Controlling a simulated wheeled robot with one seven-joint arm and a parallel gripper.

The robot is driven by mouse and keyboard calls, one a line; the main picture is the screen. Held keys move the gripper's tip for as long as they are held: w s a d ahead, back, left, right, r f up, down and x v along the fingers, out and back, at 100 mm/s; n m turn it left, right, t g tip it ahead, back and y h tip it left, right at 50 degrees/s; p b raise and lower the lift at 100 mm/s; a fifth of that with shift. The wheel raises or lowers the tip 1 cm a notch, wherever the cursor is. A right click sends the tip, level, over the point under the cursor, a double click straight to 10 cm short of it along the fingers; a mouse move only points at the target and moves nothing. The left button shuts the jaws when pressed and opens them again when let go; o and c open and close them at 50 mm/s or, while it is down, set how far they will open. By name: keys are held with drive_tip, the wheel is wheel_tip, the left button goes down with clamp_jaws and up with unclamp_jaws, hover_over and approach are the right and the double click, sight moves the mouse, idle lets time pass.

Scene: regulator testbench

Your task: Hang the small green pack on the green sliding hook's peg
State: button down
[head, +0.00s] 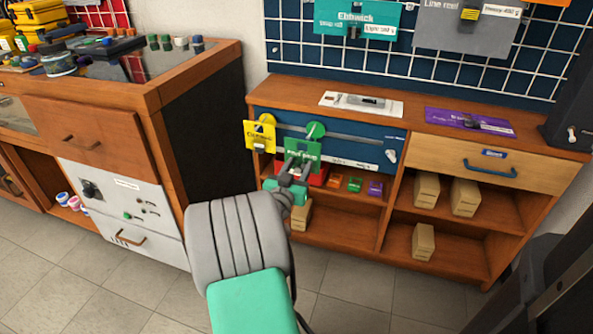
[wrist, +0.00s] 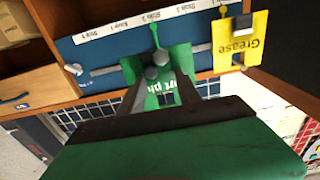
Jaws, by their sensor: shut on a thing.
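The small green pack (head: 304,146) is in my gripper (head: 297,163), in front of the blue rail panel. In the wrist view the fingertips (wrist: 156,66) are shut on the pack (wrist: 182,58), which partly shows behind them. The green sliding hook (head: 316,130), a round green disc on the grey rail, is directly above the pack's top edge. A thin green part of the hook (wrist: 155,34) shows beside the pack in the wrist view. I cannot tell whether the peg passes through the pack's hole.
A yellow Grease pack (head: 259,137) hangs at a yellow hook just left; it also shows in the wrist view (wrist: 240,42). The grey rail (head: 355,138) runs clear to the right. Small coloured boxes (head: 355,185) and a red bin (head: 317,179) sit on the shelf below.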

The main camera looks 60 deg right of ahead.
sight(305, 155)
drive_tip(key=shift+w+d+f+p, duration=0.15)
drive_tip(key=shift+d+p, duration=0.1)
drive_tip(key=shift+d, duration=0.8)
drive_tip(key=shift+w+d+p, duration=0.2)
drive_tip(key=shift+d+p, duration=0.05)
drive_tip(key=shift+d, duration=0.85)
drive_tip(key=shift+w+d+f+p, duration=0.15)
drive_tip(key=shift+d+p, duration=0.1)
drive_tip(key=shift+d, duration=0.8)
drive_tip(key=shift+d+f+b, duration=0.25)
drive_tip(key=shift+d+b, duration=0.05)
drive_tip(key=shift+b, duration=0.1)
drive_tip(key=shift+w+d+f+b, duration=0.1)
drive_tip(key=shift+d+b, duration=0.25)
drive_tip(key=shift+b, duration=0.1)
drive_tip(key=c, duration=0.7)
unclamp_jaws()
drive_tip(key=shift+c, duration=0.2)
